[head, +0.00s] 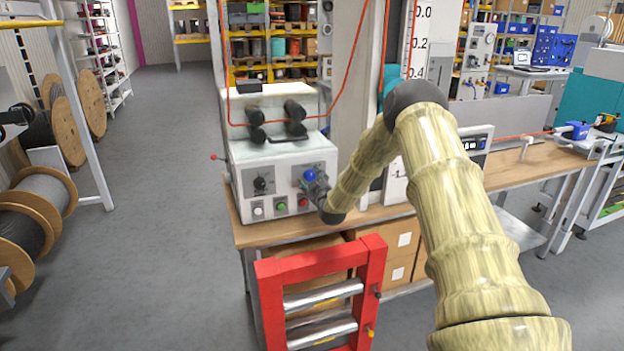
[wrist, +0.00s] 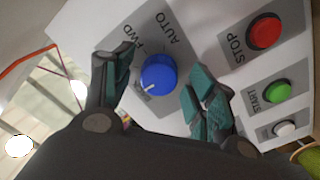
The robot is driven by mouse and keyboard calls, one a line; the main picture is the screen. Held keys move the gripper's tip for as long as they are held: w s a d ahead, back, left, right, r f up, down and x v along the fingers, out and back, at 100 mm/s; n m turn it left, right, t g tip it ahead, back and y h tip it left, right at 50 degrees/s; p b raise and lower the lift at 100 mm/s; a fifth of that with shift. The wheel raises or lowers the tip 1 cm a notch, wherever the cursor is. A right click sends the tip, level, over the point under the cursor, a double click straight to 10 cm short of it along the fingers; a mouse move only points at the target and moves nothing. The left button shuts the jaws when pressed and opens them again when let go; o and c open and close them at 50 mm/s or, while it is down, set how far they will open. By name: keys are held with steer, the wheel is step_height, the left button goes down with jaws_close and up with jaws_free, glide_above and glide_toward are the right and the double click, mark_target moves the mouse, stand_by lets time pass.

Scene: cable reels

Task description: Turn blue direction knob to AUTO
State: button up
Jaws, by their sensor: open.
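The blue direction knob (wrist: 158,74) is on a grey plate of the control box in the wrist view. Its white mark points to the lower left of that picture, away from the AUTO label (wrist: 172,27). The FWD label (wrist: 127,36) is beside the left finger, and another label near the mark is too hidden to read. My gripper (wrist: 157,78) is open, with one finger on each side of the knob; I cannot tell whether either touches it. In the head view my gripper (head: 314,184) is at the box front, just below the blue knob (head: 309,174).
A red STOP button (wrist: 264,31), a green START button (wrist: 277,91) and a white button (wrist: 284,129) sit right of the knob in the wrist view. A black knob (head: 260,184) is left of it in the head view. A red roller frame (head: 268,300) stands in front.

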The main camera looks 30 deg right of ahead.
steer(key=c, duration=1)
